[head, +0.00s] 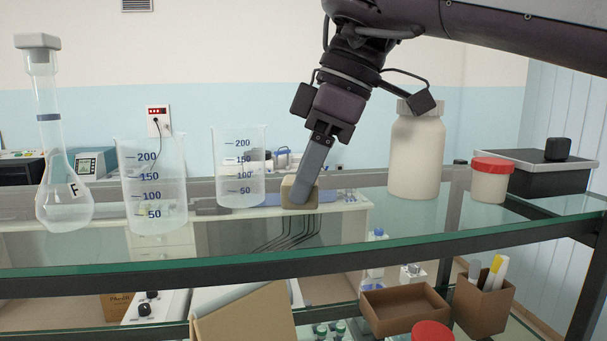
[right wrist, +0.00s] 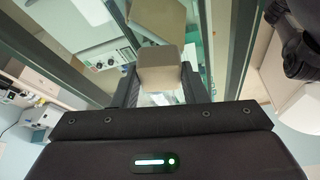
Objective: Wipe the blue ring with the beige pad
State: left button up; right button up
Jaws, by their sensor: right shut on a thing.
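The beige pad (head: 287,192) is a small block held between the fingertips of my right gripper (head: 305,184). It is low over the glass shelf (head: 330,232), just right of the smaller beaker; I cannot tell whether it touches the glass. In the right wrist view the pad (right wrist: 160,67) sits between the two dark fingers of my right gripper (right wrist: 160,86). No blue ring shows clearly on the glass. A dark blue band (head: 47,117) circles the neck of the flask at the left. My left gripper is not in view.
The flask (head: 64,198), larger beaker (head: 153,190) and smaller beaker (head: 240,170) stand left of the pad. A white bottle (head: 416,160) and red-lidded jar (head: 490,184) stand right. Brown boxes (head: 405,312) are on the lower shelf. The glass front between pad and bottle is clear.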

aim_at(341, 203)
jog(key=shift+w+d, duration=0.1)
jog(key=shift+d, duration=1.25)
jog(key=shift+w+d+f, duration=0.15)
jog(key=shift+d, duration=0.65)
jog(key=shift+w+d+f, duration=0.1)
jog(key=shift+w+d, duration=0.05)
jog(key=shift+d, duration=0.65)
jog(key=shift+w+d, duration=0.15)
jog(key=shift+d, duration=0.6)
jog(key=shift+w+d, duration=0.15)
jog(key=shift+d, duration=0.55)
